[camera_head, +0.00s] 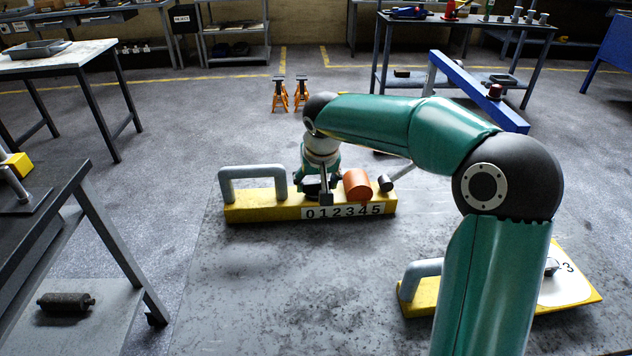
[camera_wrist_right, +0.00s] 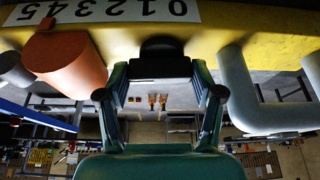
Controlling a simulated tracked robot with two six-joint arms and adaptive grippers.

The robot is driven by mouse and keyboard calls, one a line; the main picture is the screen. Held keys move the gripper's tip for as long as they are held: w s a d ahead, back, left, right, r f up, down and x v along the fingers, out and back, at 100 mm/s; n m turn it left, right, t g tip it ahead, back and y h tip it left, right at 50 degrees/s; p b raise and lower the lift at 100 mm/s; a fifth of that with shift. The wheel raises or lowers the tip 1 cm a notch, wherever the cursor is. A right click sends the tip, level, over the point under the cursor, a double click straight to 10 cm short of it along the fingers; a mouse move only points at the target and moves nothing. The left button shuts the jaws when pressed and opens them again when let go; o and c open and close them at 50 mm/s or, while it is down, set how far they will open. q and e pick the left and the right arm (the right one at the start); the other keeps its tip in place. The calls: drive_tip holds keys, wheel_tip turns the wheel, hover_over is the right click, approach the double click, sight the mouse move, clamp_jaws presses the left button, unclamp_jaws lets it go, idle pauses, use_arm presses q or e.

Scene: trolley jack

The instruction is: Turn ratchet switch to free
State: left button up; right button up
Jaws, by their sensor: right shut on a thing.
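A yellow bar fixture (camera_head: 262,212) with a "012345" label stands on the grey plate. It carries a grey U-shaped handle (camera_head: 253,171) on the left, an orange cylinder (camera_head: 357,184) and a dark-ended grey rod (camera_head: 397,177) on the right. My right gripper (camera_head: 320,183) reaches down to it between the handle and the orange cylinder. In the right wrist view, my gripper (camera_wrist_right: 160,72) is shut on a black rounded part (camera_wrist_right: 162,48) on the yellow bar, apparently the ratchet switch. Its position marking is not visible. My left gripper is not in view.
A second yellow fixture (camera_head: 419,299) with a handle and a white dial lies at lower right, partly behind my arm. Orange jack stands (camera_head: 281,97) are on the floor behind. A dark bench (camera_head: 45,220) stands at left. The plate's front middle is clear.

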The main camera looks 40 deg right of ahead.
drive_tip(key=n+y+p, duration=0.1)
drive_tip(key=n, duration=0.2)
drive_tip(key=shift+d+r+t, duration=0.15)
drive_tip(key=shift+t, duration=0.25)
drive_tip(key=n+p, duration=0.1)
drive_tip(key=n, duration=0.1)
drive_tip(key=n+y+p, duration=0.1)
drive_tip(key=n, duration=0.1)
drive_tip(key=shift+d+y, duration=0.1)
drive_tip(key=shift+y, duration=0.2)
drive_tip(key=n+y+p, duration=0.1)
drive_tip(key=n+y, duration=0.1)
drive_tip(key=n, duration=0.3)
drive_tip(key=shift+w+d+n, duration=0.1)
drive_tip(key=shift+n, duration=0.2)
drive_tip(key=n+p, duration=0.1)
drive_tip(key=n, duration=0.1)
drive_tip(key=n+g+y, duration=0.1)
drive_tip(key=n, duration=0.1)
drive_tip(key=shift+w+n+g+p, duration=0.1)
drive_tip(key=shift+n+g+p, duration=0.2)
drive_tip(key=shift+p, duration=0.05)
drive_tip(key=o, duration=1.1)
drive_tip(key=shift+y, duration=0.3)
drive_tip(key=shift+o, duration=0.2)
